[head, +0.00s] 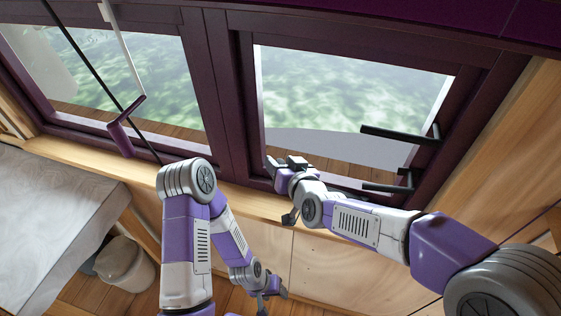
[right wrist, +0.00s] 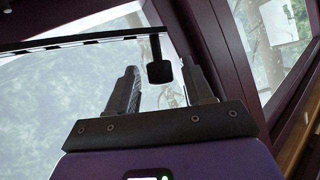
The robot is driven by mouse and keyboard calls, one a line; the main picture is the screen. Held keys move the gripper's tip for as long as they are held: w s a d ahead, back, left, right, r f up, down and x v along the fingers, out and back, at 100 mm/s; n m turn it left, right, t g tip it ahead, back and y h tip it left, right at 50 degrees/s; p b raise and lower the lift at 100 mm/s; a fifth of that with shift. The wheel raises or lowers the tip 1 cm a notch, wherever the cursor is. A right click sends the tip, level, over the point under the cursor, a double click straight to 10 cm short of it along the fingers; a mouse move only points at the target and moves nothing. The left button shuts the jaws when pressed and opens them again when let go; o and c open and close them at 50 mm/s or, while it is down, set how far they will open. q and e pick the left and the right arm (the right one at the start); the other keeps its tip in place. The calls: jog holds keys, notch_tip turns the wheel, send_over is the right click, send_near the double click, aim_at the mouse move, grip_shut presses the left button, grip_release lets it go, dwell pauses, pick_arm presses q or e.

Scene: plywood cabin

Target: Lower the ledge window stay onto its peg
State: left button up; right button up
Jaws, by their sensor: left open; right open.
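In the right wrist view a dark, slotted bar (right wrist: 88,41), which looks like the window stay, runs across the glass. A short black piece with a blunt end (right wrist: 158,71) hangs at its right end, lined up between my fingers without visible contact. My right gripper (head: 283,163) is open in front of the window's lower frame; its fingers also show apart in the right wrist view (right wrist: 160,80). I cannot make out the peg. My left gripper (head: 270,296) is open and empty, low beneath the ledge (head: 262,205).
Two black fittings, an upper bar (head: 398,135) and a lower one (head: 385,187), project from the right window frame (head: 452,110). A purple handle (head: 121,138) hangs at left near a thin black rod (head: 88,67). A pale bed or bench (head: 45,215) and a bin (head: 125,264) stand lower left.

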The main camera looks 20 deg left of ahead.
jog(key=shift+w+a+f, duration=0.1)
jog(key=shift+w+a, duration=0.05)
jog(key=shift+a, duration=0.1)
jog(key=shift+c, duration=0.5)
